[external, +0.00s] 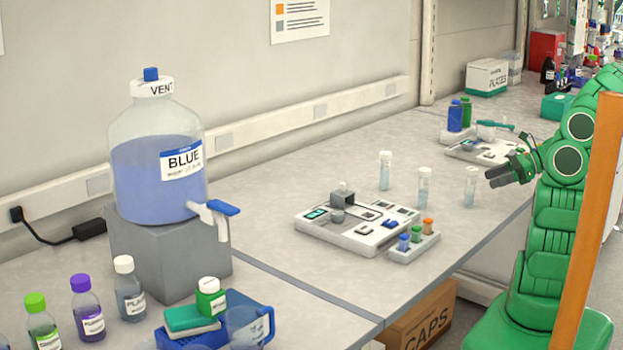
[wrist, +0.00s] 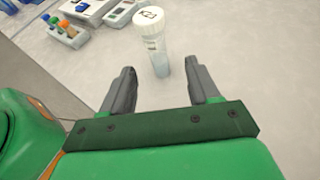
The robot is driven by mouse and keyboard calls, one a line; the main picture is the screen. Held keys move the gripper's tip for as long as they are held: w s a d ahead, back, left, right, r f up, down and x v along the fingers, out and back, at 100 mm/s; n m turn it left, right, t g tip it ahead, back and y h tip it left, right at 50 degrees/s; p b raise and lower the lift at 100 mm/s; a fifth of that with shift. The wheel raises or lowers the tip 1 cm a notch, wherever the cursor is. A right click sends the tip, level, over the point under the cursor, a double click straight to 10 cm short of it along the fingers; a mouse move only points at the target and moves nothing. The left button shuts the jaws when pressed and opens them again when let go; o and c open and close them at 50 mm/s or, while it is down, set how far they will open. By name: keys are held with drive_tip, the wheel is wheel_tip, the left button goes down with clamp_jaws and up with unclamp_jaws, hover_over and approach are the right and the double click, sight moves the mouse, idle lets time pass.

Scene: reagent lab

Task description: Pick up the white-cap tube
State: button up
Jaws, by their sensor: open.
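Three clear tubes with white caps stand upright on the bench in the external view: a left one (external: 384,171), a middle one (external: 424,187) and a right one (external: 471,187) closest to my gripper (external: 507,168). In the wrist view, one white-cap tube (wrist: 153,42), with a dark mark on its cap and pale liquid inside, stands just beyond my gripper (wrist: 160,70). Its lower end shows between the two fingertips. The fingers are spread apart and hold nothing.
A small rack (external: 414,249) with blue, green and orange caps sits by a grey device (external: 356,222), left of the tubes. A scale-like device (external: 478,150) and blue and green bottles stand behind. The bench's front edge runs below. Bench around the tubes is clear.

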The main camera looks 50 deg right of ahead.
hover_over(473, 206)
drive_tip(key=shift+w+d+f, duration=0.2)
drive_tip(key=shift+d+f, duration=0.2)
drive_tip(key=shift+f, duration=0.3)
drive_tip(key=shift+c, duration=0.4)
drive_tip(key=c, duration=1)
drive_tip(key=shift+r, duration=0.1)
drive_tip(key=shift+c, duration=0.2)
drive_tip(key=shift+r, duration=0.25)
drive_tip(key=r, duration=0.3)
drive_tip(key=shift+s+a, duration=0.1)
drive_tip(key=shift+s, duration=0.15)
drive_tip(key=s+a+r, duration=0.8)
drive_tip(key=s+r, duration=0.1)
drive_tip(key=s, duration=0.1)
drive_tip(key=shift+s+a+r, duration=0.15)
drive_tip(key=shift+s+a, duration=0.05)
drive_tip(key=shift+a, duration=0.2)
